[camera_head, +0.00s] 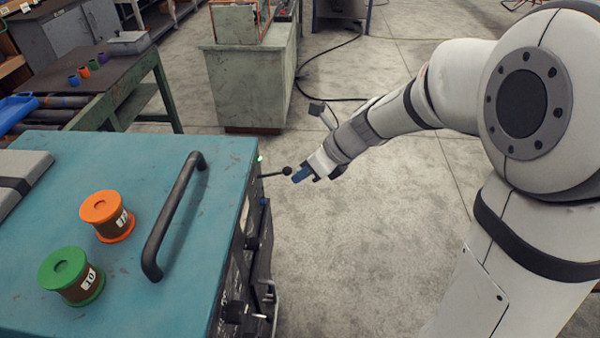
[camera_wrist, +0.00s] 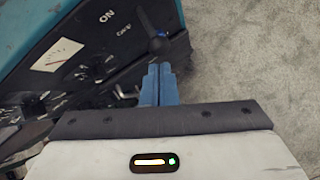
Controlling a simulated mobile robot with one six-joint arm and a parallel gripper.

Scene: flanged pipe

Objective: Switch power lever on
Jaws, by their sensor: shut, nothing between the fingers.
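The power lever (camera_head: 286,171) is a black rod with a round knob. It sticks out from the right side of the teal cabinet (camera_head: 225,150) near its far corner. In the wrist view the fingers (camera_wrist: 158,70) point at the knob.
The panel has a white gauge (camera_wrist: 57,54) and dark knobs. A small green light (camera_head: 260,158) glows near the lever. A black handle (camera_head: 172,215), an orange spool (camera_head: 107,216) and a green spool (camera_head: 71,276) are on the cabinet top. Floor right of the cabinet is clear.

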